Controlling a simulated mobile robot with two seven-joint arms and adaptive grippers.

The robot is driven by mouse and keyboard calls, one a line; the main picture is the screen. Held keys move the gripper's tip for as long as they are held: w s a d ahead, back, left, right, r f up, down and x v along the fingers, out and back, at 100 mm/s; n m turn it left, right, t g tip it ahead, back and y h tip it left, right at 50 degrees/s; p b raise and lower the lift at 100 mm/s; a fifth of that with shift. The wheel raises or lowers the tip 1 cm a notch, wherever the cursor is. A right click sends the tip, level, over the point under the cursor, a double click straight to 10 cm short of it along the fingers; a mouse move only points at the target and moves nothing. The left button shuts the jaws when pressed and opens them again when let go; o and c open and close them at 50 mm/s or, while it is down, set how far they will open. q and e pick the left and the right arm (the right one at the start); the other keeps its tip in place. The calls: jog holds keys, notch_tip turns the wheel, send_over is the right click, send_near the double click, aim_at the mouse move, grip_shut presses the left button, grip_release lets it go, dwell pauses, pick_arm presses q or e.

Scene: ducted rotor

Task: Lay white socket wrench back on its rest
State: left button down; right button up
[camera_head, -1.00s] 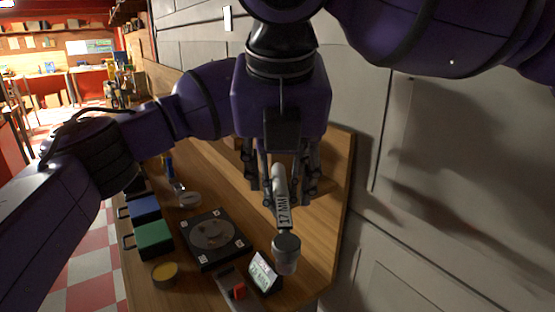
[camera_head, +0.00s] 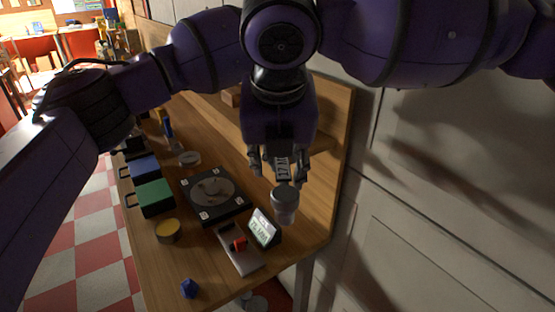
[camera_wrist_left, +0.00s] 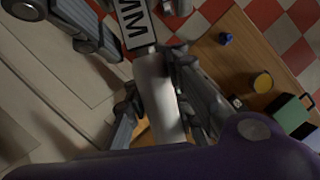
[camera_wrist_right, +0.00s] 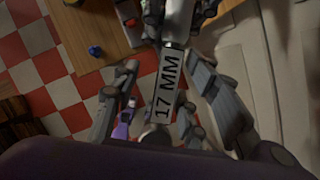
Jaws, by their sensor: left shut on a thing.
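The white socket wrench (camera_head: 285,200) hangs above the bench, its round socket end toward me and below the grippers. Its "17 MM" label shows clearly in the right wrist view (camera_wrist_right: 167,90). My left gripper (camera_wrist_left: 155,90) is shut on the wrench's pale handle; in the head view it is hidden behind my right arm. My right gripper (camera_head: 279,172) has its fingers spread on both sides of the labelled part, with gaps beside it. A grey plate (camera_head: 246,262) with a red piece (camera_head: 239,244) lies below, beside a small tilted sign (camera_head: 264,228). I cannot tell whether this plate is the rest.
A pale wall (camera_head: 400,200) stands close on the right.

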pick_arm(q)
jog(key=shift+d+r, duration=0.1)
pick_arm(e)
jog(key=shift+a, duration=0.1)
grip_shut()
pick_arm(q)
jog(key=c, duration=1.7)
grip_release()
pick_arm(e)
jog(key=shift+r, duration=0.1)
pick_arm(q)
jog(key=shift+o, duration=1.5)
